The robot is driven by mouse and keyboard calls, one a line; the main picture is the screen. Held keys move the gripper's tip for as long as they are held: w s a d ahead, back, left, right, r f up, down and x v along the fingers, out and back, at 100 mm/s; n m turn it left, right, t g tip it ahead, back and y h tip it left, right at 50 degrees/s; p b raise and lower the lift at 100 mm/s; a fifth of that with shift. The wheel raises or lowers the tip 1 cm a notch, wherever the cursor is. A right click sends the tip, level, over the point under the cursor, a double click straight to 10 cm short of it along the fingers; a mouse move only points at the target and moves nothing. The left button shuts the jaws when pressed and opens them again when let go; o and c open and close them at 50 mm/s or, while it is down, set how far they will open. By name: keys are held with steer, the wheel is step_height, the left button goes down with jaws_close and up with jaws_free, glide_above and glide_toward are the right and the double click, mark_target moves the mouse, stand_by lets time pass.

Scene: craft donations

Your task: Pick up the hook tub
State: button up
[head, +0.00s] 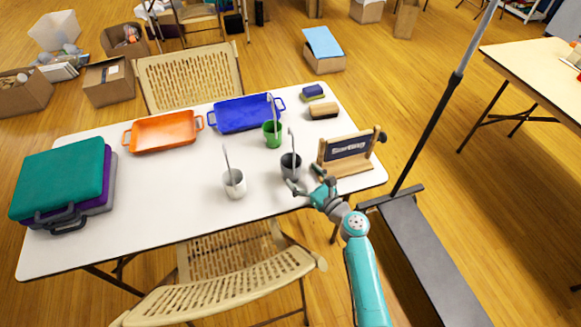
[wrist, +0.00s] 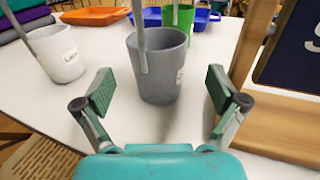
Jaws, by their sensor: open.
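Three tubs, each with a tall grey upright strip, stand on the white table. The grey tub (head: 290,168) is nearest my gripper, the white tub (head: 235,187) is to its left, and the green tub (head: 272,138) is behind it. In the wrist view the grey tub (wrist: 162,78) carries a small label I cannot read; the white tub (wrist: 60,58) has a label too, only partly legible. I cannot tell which is the hook tub. My gripper (head: 304,181) is open and empty. In the wrist view its fingers (wrist: 160,95) point at the grey tub, which stands upright just beyond them.
A wooden stand with a dark sign (head: 348,147) is close on the right. An orange tray (head: 165,147) and a blue tray (head: 240,127) lie at the back. Stacked folded cases (head: 62,180) sit at the left. The table (head: 165,205) is clear left of the white tub.

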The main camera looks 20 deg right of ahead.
mark_target(291, 156)
steer(key=shift+f+x, duration=0.25)
steer(key=shift+x, duration=1.15)
steer(key=shift+f+x, duration=0.2)
steer(key=shift+x, duration=1.2)
steer(key=shift+a, duration=0.1)
steer(key=c, duration=1.3)
steer(key=shift+c, duration=0.2)
